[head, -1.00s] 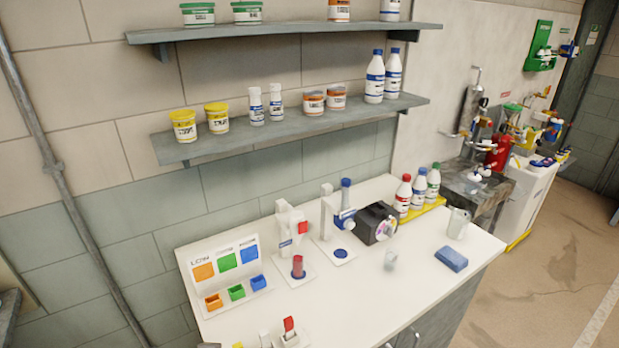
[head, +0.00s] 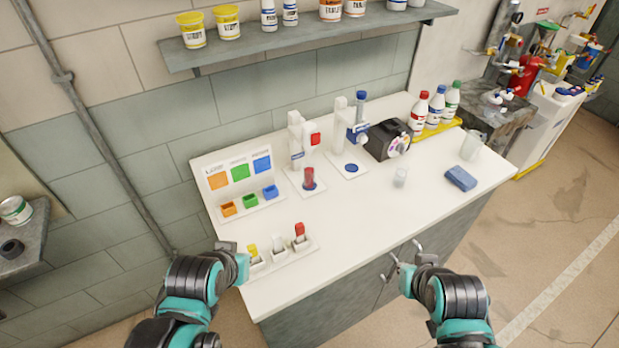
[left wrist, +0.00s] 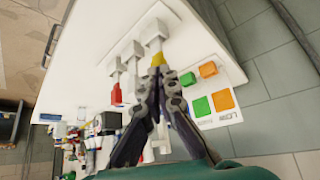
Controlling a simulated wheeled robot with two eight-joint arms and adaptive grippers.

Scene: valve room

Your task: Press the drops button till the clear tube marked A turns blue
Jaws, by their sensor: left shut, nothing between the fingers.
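A white dispenser stand (head: 296,145) bears a red block, with a red tube (head: 309,178) below. Beside it, a second stand (head: 341,130) has a blue bottle (head: 361,105), and a blue pad (head: 351,168) at its base. A low rack (head: 287,259) near the counter's front left holds a yellow tube (head: 253,250), a clear tube (head: 278,243) and a red tube (head: 299,231). No letter A is readable. My left gripper (left wrist: 160,78) is shut and empty, close to the yellow tube in the left wrist view. My right gripper (head: 408,272) is by the cabinet front; its jaws are unclear.
A sign panel with coloured bins (head: 237,185) stands at the back left of the counter (head: 345,215). The counter's middle front is clear.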

